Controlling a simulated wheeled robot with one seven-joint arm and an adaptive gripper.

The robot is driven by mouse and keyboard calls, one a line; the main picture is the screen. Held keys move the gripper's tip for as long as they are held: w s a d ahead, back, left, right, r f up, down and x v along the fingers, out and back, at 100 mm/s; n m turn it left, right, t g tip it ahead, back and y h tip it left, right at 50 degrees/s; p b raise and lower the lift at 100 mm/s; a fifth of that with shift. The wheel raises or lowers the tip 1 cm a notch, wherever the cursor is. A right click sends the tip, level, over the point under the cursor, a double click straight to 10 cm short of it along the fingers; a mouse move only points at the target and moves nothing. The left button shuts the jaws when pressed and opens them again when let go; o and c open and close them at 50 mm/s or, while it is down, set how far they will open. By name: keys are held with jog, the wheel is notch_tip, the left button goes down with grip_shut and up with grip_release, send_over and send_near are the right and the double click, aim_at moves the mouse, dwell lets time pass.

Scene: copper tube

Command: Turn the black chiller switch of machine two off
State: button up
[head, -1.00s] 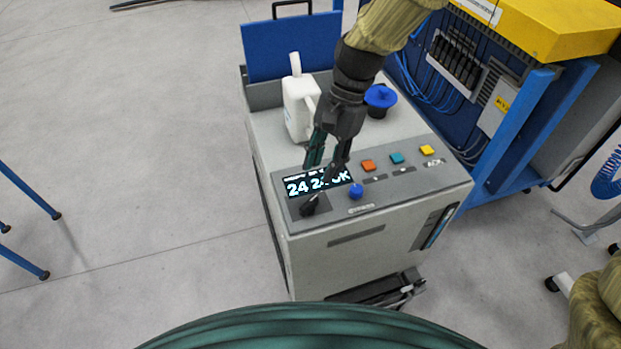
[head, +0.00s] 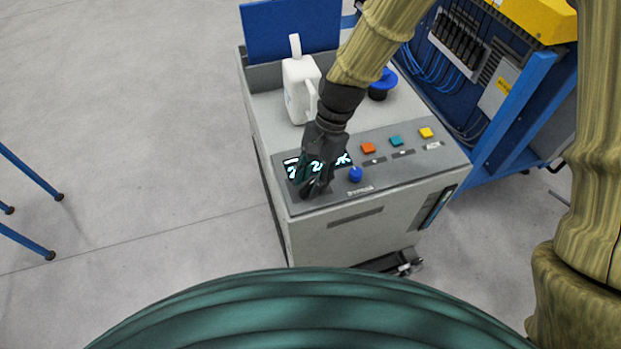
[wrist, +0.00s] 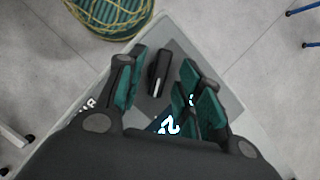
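The black chiller switch (wrist: 158,74) shows in the wrist view as a dark knob with a pale line on the panel, between my fingers. My gripper (wrist: 163,82) is open around it, a finger on each side, with gaps visible. In the head view my gripper (head: 314,182) is low over the left front of the grey machine's panel (head: 400,178) and hides the switch. It also covers part of the lit display (head: 341,160). I cannot tell how deep the fingertips reach beside the switch.
A blue knob (head: 355,174) is just right of my gripper. Orange (head: 367,148), teal (head: 396,141) and yellow (head: 426,132) buttons lie further right. A white jug (head: 297,88) and a blue-capped black container (head: 382,86) stand behind. Open floor (head: 120,130) lies left.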

jog(key=shift+s+a+f, duration=0.1)
jog(key=shift+s+f, duration=0.1)
jog(key=shift+f, duration=0.15)
grip_shut()
